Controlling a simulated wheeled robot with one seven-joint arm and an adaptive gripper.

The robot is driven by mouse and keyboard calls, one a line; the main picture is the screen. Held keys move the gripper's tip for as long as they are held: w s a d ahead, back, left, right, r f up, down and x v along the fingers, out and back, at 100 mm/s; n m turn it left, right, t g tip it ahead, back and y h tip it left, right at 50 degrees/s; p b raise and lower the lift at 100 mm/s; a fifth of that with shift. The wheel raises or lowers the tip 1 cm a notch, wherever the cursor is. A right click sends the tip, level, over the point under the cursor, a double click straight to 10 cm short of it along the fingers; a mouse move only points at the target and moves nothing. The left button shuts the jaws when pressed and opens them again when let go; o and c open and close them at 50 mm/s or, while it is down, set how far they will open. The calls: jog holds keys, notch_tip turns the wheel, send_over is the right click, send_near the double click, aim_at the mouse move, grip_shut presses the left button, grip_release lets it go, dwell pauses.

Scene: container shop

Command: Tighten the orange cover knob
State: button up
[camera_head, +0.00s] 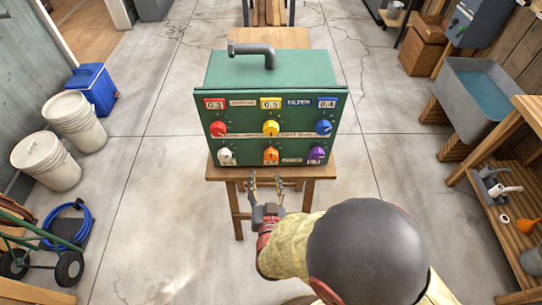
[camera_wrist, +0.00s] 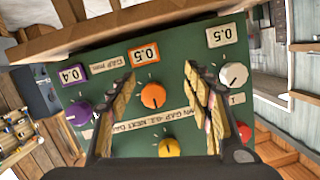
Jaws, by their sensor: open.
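The orange cover knob (camera_head: 271,155) is the middle one of the lower row on the front of a green box (camera_head: 232,92). In the wrist view the orange knob (camera_wrist: 153,96) shows between my two fingers, with an orange-edged 0.5 label (camera_wrist: 145,54) near it. That view shows the panel upside down. My gripper (camera_head: 266,184) is open and empty in front of and below the lower row, apart from the knob in the head view. The wrist view also shows my open fingers (camera_wrist: 163,78) on either side of the knob, without visible contact.
A white knob (camera_head: 226,155) and a purple knob (camera_head: 317,154) flank the orange one. Red (camera_head: 219,128), yellow (camera_head: 271,128) and blue (camera_head: 323,127) knobs sit above. The box stands on a wooden table (camera_head: 320,170). Buckets (camera_head: 45,160) stand left, a sink (camera_head: 480,95) right.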

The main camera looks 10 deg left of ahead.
aim_at(271, 157)
jog(key=w+r+t, duration=0.1)
jog(key=w, duration=0.1)
jog(key=w+r+t+b, duration=0.1)
jog(key=w, duration=0.2)
jog(key=w+r+b, duration=0.1)
jog(key=w, duration=0.1)
jog(key=shift+w+r+m+t, duration=0.15)
jog(key=shift+w+m+t, duration=0.1)
jog(key=shift+m+t, duration=0.15)
jog(key=shift+c, duration=1.3)
jog(key=c, duration=0.9)
